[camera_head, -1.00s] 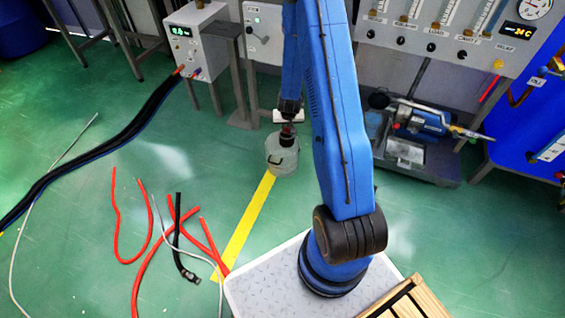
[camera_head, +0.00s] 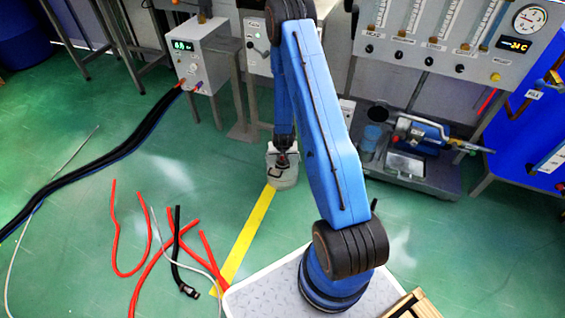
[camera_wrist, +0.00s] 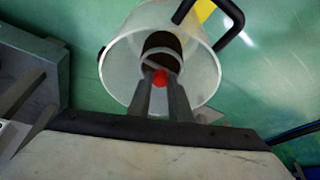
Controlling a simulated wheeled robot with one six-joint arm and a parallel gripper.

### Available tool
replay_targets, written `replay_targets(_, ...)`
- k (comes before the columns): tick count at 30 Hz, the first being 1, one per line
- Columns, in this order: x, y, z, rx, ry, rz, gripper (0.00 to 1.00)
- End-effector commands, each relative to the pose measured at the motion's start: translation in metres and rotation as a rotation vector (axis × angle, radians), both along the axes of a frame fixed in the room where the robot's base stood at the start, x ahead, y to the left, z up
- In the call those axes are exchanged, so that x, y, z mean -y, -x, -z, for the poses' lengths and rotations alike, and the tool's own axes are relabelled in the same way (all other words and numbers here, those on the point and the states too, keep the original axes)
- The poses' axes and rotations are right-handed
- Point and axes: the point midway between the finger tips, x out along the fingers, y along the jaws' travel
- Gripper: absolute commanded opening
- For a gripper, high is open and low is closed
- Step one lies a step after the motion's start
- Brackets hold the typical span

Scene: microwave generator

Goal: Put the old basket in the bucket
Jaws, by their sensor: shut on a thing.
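The bucket (camera_head: 286,180) is a pale, translucent round tub with a black handle, upright on the green floor at the end of the yellow stripe. It fills the upper middle of the wrist view (camera_wrist: 118,62). My gripper (camera_wrist: 160,80) is at the bucket's mouth, with its fingers pointing into it. The fingers are shut on a small dark round thing with a grey rim, which I take to be the old basket (camera_wrist: 162,42). A red spot shows between the fingertips. The basket appears within the bucket's rim; whether it touches the bottom I cannot tell.
A grey generator box (camera_head: 203,60) on a stand and a gauge panel (camera_head: 440,40) stand behind. A pump unit (camera_head: 420,135) is on a grey base at right. Red hoses (camera_head: 150,250) and black cables (camera_head: 110,145) lie on the floor at left.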

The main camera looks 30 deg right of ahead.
Motion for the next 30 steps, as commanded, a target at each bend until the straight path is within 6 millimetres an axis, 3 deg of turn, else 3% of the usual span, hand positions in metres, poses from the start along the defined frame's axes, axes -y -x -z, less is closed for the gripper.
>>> replay_targets(9,0.0,0.001,0.035,-0.002,-0.001,-0.001,0.0)
replay_targets(22,0.0,0.0,0.041,-0.001,0.0,0.0,0.0)
replay_targets(23,0.0,0.0,0.041,0.0,0.0,0.0,0.25)
replay_targets(24,0.0,0.0,0.04,0.0,0.0,0.0,0.35)
replay_targets(30,0.0,0.0,0.04,0.0,0.0,0.0,0.37)
